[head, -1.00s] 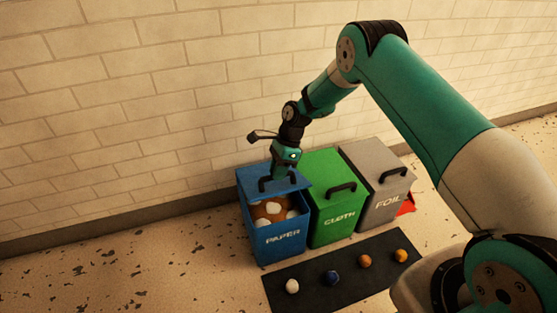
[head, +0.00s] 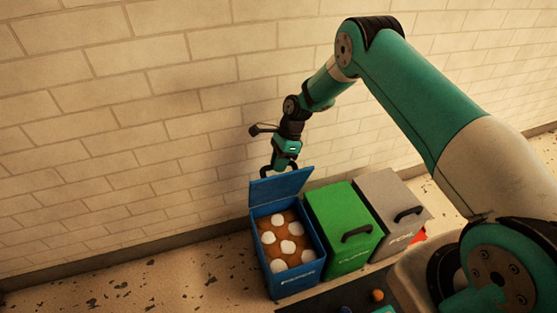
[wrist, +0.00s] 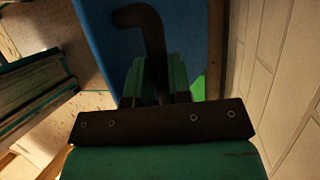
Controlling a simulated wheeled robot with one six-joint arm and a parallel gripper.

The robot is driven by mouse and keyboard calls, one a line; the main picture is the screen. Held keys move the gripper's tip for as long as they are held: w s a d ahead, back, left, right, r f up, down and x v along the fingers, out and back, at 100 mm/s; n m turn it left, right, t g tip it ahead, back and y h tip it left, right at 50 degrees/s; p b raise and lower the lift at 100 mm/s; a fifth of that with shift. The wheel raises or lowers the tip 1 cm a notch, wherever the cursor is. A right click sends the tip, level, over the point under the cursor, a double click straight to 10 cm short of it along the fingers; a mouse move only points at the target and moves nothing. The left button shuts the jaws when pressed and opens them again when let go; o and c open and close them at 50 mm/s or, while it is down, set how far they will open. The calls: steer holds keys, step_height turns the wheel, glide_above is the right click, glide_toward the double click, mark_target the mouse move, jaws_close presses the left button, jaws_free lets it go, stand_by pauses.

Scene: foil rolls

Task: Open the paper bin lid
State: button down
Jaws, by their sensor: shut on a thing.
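The blue paper bin (head: 298,283) stands at the left of a row of bins in the head view. Its blue lid (head: 282,188) is raised and tilted steeply up at the back, near the wall. Brown filling with several white lumps shows inside. My gripper (head: 284,167) is at the top of the lid and is shut on the lid's dark handle (wrist: 150,35). In the wrist view the handle runs between the green fingers of my gripper (wrist: 157,80), with the blue lid (wrist: 100,30) behind it.
The green cloth bin (head: 343,222) and the grey foil bin (head: 394,205) stand to the right, both lids shut. A brick wall (head: 150,120) rises close behind the bins. A dark mat with small balls, one orange (head: 377,295), lies in front, partly cut off.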

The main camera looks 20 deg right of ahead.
steer(key=shift+w, duration=0.5)
steer(key=c, duration=1.1)
jaws_free()
steer(key=shift+f, duration=0.1)
steer(key=shift+o, duration=0.2)
steer(key=shift+r, duration=0.2)
steer(key=p+v, duration=0.3)
steer(key=v, duration=1.4)
steer(key=shift+w+r, duration=0.1)
steer(key=shift+r, duration=0.05)
